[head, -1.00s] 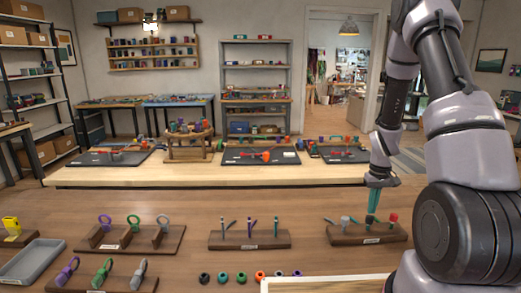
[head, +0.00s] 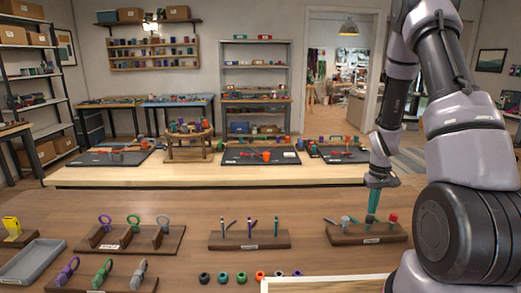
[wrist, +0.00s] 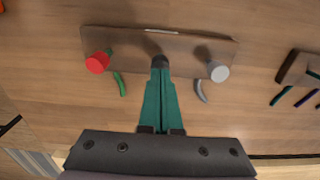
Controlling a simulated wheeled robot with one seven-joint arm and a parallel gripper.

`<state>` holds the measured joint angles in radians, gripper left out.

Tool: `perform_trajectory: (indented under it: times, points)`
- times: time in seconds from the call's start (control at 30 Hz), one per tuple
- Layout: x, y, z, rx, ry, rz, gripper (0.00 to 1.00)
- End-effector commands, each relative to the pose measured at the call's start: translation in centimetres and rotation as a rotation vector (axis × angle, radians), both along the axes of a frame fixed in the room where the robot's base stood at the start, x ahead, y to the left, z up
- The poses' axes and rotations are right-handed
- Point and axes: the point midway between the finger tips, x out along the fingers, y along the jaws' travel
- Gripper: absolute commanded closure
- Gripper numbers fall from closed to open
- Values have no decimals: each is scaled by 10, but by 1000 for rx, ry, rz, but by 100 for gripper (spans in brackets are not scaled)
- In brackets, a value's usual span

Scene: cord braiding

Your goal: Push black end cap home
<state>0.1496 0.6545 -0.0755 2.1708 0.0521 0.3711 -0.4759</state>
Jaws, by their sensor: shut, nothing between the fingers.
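The black end cap (wrist: 160,61) sits at the middle of a dark wooden rack (wrist: 135,45), directly at the tips of my gripper (wrist: 161,72). My gripper's teal fingers are shut together with nothing between them. The tips appear to meet the cap's top; I cannot tell how far down the cap sits.
A red cap (wrist: 97,63) and a grey cap (wrist: 219,73) stand on either side. A green curved piece (wrist: 120,84) and a grey one (wrist: 201,91) show near the rack. Another rack (head: 249,240) stands to the left with bare table between.

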Motion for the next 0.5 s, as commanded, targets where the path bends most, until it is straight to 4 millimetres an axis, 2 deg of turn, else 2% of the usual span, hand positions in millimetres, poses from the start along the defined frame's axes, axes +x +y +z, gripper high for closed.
perform_trajectory:
  times: [0.5]
  points:
    - [0, 0, -11, 0, 0, 0, 100]
